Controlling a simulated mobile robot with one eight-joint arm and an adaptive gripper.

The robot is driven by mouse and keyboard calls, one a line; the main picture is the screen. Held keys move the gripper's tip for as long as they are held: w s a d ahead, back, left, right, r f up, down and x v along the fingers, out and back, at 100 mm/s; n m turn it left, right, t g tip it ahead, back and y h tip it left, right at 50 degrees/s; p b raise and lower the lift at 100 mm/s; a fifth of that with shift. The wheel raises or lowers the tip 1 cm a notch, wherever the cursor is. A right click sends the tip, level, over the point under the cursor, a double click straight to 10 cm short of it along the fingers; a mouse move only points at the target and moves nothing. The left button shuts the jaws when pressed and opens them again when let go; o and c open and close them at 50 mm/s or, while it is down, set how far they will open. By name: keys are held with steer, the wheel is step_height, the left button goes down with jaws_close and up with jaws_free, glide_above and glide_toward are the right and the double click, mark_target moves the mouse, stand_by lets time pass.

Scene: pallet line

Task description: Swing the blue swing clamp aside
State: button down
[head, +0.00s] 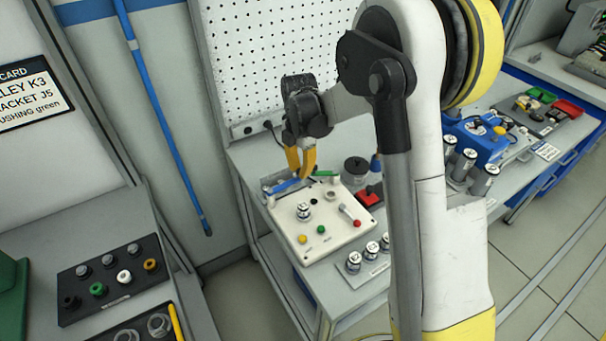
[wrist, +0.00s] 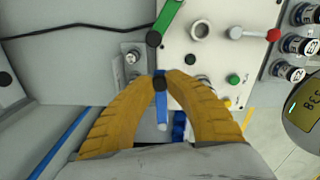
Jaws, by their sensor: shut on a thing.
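The blue swing clamp (head: 285,187) is at the back left corner of the white fixture plate (head: 340,236). In the wrist view the blue bar (wrist: 163,112) runs between my fingers, with a black knob at its upper end. My gripper (head: 303,175) has yellow fingers; in the wrist view its tips (wrist: 160,76) are closed on the clamp at that knob. The fingers hide part of the bar's surroundings. A green clamp (head: 326,173) lies beside it, also visible in the wrist view (wrist: 168,17).
The plate carries a labelled cylinder (head: 304,211), a grey ring (head: 330,194), a red-tipped lever (head: 349,215) and coloured buttons. Labelled cylinders (head: 354,262) stand in front. A red block (head: 369,197) is to the right. A perforated panel (head: 275,60) rises behind.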

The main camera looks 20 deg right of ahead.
steer(key=shift+w+a+n, duration=0.15)
steer(key=shift+w+n, duration=0.3)
steer(key=shift+n, duration=0.15)
steer(key=c, duration=1.3)
jaws_free()
steer(key=shift+w, duration=0.1)
step_height(320, 180, up, 12)
